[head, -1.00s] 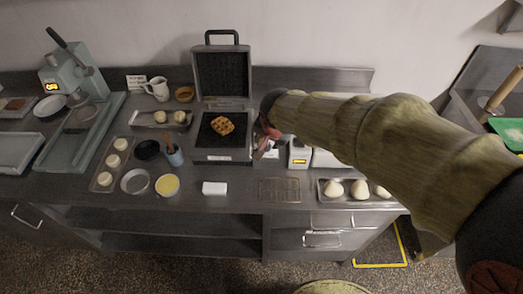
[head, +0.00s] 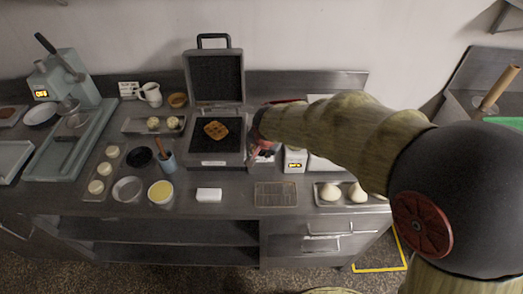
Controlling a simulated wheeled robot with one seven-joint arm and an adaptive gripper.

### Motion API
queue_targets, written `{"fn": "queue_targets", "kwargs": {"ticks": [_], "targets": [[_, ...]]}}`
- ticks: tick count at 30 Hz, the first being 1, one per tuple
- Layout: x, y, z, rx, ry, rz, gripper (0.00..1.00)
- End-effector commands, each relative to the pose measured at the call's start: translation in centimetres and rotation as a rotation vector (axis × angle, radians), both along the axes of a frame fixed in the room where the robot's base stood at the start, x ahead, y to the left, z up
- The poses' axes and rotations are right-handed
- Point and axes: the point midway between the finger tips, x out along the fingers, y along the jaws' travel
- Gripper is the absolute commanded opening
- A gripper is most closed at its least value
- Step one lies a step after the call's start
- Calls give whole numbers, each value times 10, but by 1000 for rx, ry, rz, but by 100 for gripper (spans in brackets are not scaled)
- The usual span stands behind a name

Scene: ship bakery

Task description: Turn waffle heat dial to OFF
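The waffle iron (head: 216,159) stands on the steel counter with its lid (head: 215,77) raised and a golden waffle (head: 215,130) on the lower plate. I cannot make out its heat dial or the dial's setting. My gripper (head: 255,152) is at the right side of the iron, low beside its front right corner. My arm covers much of it, and the fingers are too small and hidden to tell whether they are open or shut, or whether they touch anything.
A wire rack (head: 276,195), a white block (head: 209,195) and a dough tray (head: 328,203) lie along the front. A utensil cup (head: 167,162) stands left of the iron.

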Motion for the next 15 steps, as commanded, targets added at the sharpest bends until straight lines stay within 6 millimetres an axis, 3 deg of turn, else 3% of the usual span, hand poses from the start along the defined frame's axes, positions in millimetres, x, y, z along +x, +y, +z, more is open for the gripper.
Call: {"fn": "queue_targets", "kwargs": {"ticks": [2, 15], "targets": [[0, 0, 0, 0, 0, 0, 26], [0, 0, 0, 0, 0, 0, 2]]}}
